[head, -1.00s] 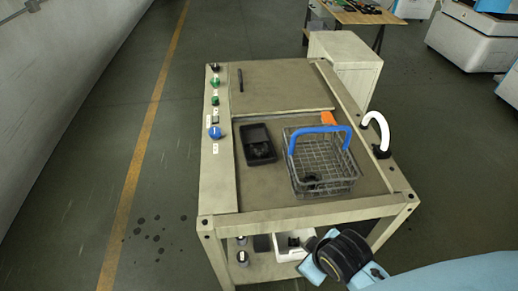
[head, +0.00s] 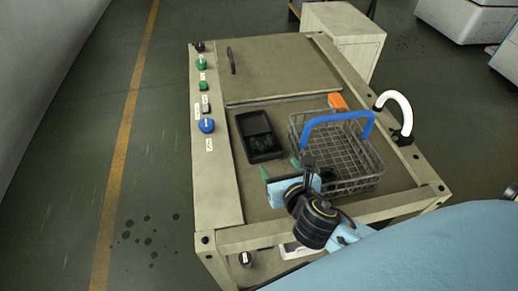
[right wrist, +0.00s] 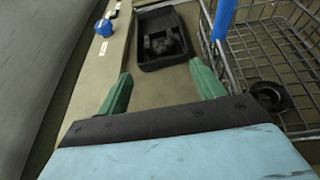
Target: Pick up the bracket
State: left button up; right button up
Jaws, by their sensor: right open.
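A black tray (head: 258,135) lies on the bench top, left of the wire basket. A dark, lumpy part (right wrist: 163,43) sits in the tray in the right wrist view; it may be the bracket, but its shape is hard to tell. My right gripper (head: 280,168) is open and empty, on the near side of the tray and beside the basket's left side. In the right wrist view its green fingers (right wrist: 160,78) are spread, with the tray ahead, beyond their tips. My left gripper is not in view.
The wire basket (head: 359,160) with a blue handle stands close right of my gripper; a dark round part (right wrist: 271,96) shows in it. An orange object (head: 338,101) lies behind it. A white curved pipe (head: 397,100) rises at the right edge. Knobs line the left rail (head: 220,190).

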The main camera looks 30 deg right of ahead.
jog(key=shift+w+f, duration=0.25)
jog(key=shift+w, duration=0.05)
jog(key=b, duration=0.1)
send_near(264, 150)
jog(key=w, duration=0.3)
jog(key=shift+w+d+r, duration=0.15)
jog(key=shift+d+r, duration=0.1)
jog(key=shift+d, duration=0.1)
jog(key=shift+w+d+f, duration=0.1)
jog(key=shift+w+f, duration=0.1)
jog(key=shift+w, duration=0.3)
jog(key=b+x, duration=0.1)
jog(key=x, duration=0.4)
jog(key=shift+w+r, duration=0.1)
jog(key=shift+r, duration=0.1)
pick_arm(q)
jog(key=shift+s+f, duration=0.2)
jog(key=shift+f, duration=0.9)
pick_arm(e)
jog(key=c, duration=1)
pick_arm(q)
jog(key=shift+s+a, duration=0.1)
pick_arm(e)
jog(key=shift+r, duration=0.1)
jog(key=shift+c, duration=0.4)
